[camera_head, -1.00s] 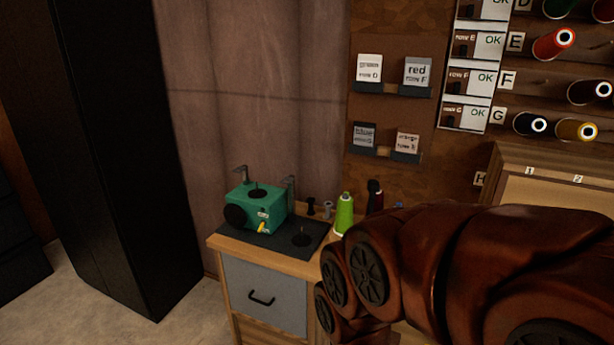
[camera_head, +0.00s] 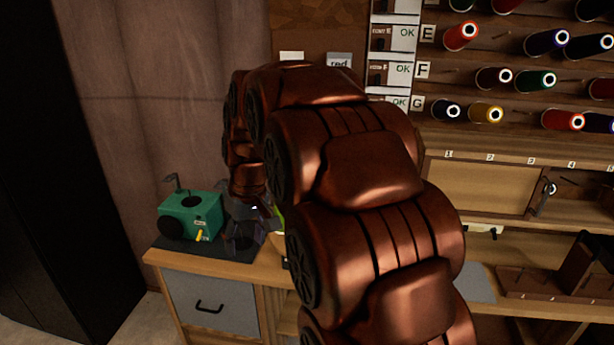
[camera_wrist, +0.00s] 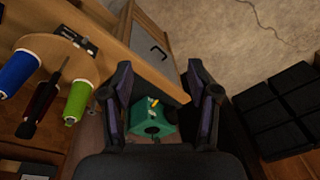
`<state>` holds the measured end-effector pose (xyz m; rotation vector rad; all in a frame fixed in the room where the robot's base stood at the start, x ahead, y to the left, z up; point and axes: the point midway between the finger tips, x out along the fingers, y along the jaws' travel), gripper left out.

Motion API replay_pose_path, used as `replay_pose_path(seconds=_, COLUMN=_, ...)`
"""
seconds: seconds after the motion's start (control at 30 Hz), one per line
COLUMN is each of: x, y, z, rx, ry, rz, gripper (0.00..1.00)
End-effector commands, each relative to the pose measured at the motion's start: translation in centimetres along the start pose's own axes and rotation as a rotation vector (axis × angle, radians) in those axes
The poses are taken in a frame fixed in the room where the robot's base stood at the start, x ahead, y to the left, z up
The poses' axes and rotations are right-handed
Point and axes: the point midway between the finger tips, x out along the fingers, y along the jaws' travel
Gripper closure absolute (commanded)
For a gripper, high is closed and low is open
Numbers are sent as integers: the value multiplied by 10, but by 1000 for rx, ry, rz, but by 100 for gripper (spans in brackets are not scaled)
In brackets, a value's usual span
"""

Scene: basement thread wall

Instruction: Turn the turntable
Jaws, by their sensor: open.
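The round wooden turntable (camera_wrist: 85,52) shows at the upper left of the wrist view. In the head view my gripper (camera_head: 243,228) is over the bench, partly hidden by my arm.
A green machine (camera_head: 186,214) sits on a dark mat at the bench's left end; it also shows between my fingers in the wrist view (camera_wrist: 150,127). Below is a grey drawer (camera_head: 207,302). A tall black cabinet (camera_head: 45,190) stands left. Thread spools line the wall at right.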

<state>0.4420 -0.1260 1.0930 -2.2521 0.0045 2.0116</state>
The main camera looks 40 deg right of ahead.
Motion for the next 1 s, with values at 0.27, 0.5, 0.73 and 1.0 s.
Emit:
replay_pose_path(seconds=0.27, x=-22, y=102, z=-81, rx=39, ry=117, rz=16, gripper=40)
replay_pose_path(seconds=0.5, x=-36, y=204, z=-122, rx=61, ry=212, rz=56, gripper=40)
replay_pose_path(seconds=0.73, x=-45, y=274, z=-136, rx=71, ry=273, rz=98, gripper=40)
replay_pose_path(seconds=1.0, x=-42, y=294, z=-139, rx=72, ry=286, rz=109, gripper=40)
